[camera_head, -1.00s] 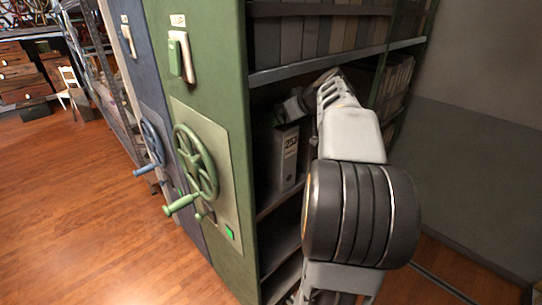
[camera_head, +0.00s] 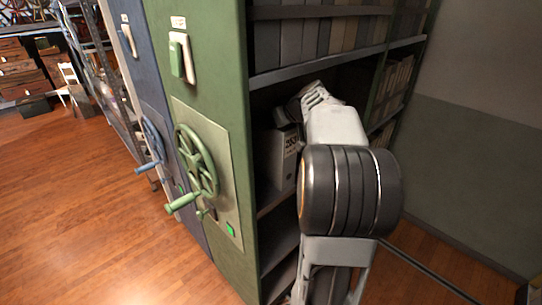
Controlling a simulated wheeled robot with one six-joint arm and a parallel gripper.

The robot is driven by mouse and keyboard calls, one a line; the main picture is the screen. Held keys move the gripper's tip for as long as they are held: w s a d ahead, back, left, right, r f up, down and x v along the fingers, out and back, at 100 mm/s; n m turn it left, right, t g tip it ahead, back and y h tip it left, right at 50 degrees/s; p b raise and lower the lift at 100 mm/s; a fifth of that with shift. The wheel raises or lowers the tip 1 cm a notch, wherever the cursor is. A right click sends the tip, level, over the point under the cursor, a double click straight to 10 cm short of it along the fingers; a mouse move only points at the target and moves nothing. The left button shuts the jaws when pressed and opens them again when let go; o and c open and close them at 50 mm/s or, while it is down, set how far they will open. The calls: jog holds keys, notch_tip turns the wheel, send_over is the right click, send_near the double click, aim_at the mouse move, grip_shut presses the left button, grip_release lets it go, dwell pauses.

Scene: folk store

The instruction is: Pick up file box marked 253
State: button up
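The file box marked 253 (camera_head: 283,158) stands upright on the middle shelf of the green mobile shelving unit, near its left side. It is grey with a pale spine label, and my arm hides its right part. My gripper (camera_head: 287,115) is inside the shelf bay, at the top of the box. Its fingertips are dark, small and partly hidden behind my wrist, so I cannot tell whether they are open or touching the box.
The green shelving unit (camera_head: 217,60) has a handwheel (camera_head: 196,162) on its end panel. A row of files (camera_head: 310,38) fills the shelf above. More files (camera_head: 394,85) stand in the bay to the right. The wooden floor (camera_head: 100,210) at left is clear.

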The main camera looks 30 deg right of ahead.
grip_shut()
jog(key=shift+r, duration=0.15)
dwell(0.5)
jog(key=shift+r, duration=0.15)
